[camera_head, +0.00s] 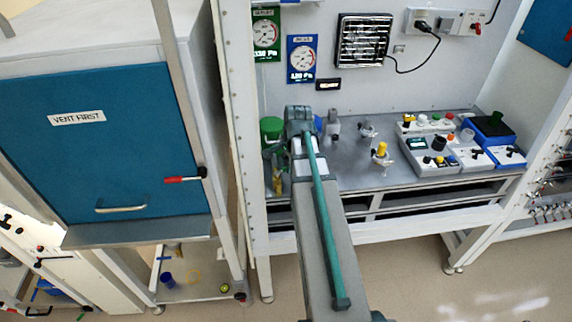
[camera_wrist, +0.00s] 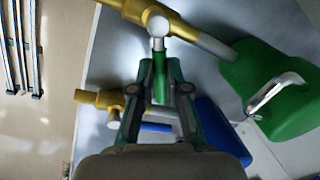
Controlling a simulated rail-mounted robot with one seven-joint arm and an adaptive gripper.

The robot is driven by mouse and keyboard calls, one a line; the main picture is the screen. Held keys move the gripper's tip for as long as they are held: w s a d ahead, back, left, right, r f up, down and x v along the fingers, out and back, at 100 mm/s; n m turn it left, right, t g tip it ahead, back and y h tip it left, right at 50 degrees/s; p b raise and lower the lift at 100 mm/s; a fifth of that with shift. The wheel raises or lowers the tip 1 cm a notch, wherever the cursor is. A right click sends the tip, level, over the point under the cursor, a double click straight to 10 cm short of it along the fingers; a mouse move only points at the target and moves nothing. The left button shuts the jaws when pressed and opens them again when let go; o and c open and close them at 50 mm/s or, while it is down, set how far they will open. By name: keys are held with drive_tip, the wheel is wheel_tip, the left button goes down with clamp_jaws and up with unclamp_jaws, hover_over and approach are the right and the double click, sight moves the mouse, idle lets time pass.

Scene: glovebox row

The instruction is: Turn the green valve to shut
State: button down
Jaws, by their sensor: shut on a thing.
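In the wrist view, the green valve is a brass body (camera_wrist: 150,14) with a pale round hub (camera_wrist: 158,27) and a green lever (camera_wrist: 159,78). The lever points down the picture, at a steep angle across the slanting pipe line. My gripper (camera_wrist: 160,72) has its two fingers closed around the lever, one on each side. In the head view, my arm reaches to the left end of the grey bench, and its wrist (camera_head: 299,118) hides the fingertips and the lever. Brass fittings (camera_head: 277,180) show just left of the arm.
A green container (camera_wrist: 245,75) with a metal handle stands right of the lever, and a blue object (camera_wrist: 222,130) is below it. A second brass fitting (camera_wrist: 97,98) with a blue-ended lever lies left. Yellow-knobbed fixture (camera_head: 381,152) and instrument boxes (camera_head: 430,145) stand on the bench's right.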

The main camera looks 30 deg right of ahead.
drive_tip(key=c, duration=1.2)
unclamp_jaws()
drive_tip(key=shift+o, duration=0.2)
drive_tip(key=shift+r, duration=0.1)
wheel_tip(320, 180, up, 12)
drive_tip(key=s, duration=0.2)
drive_tip(key=shift+s+f, duration=0.15)
drive_tip(key=shift+f, duration=0.05)
drive_tip(key=shift+d, duration=0.1)
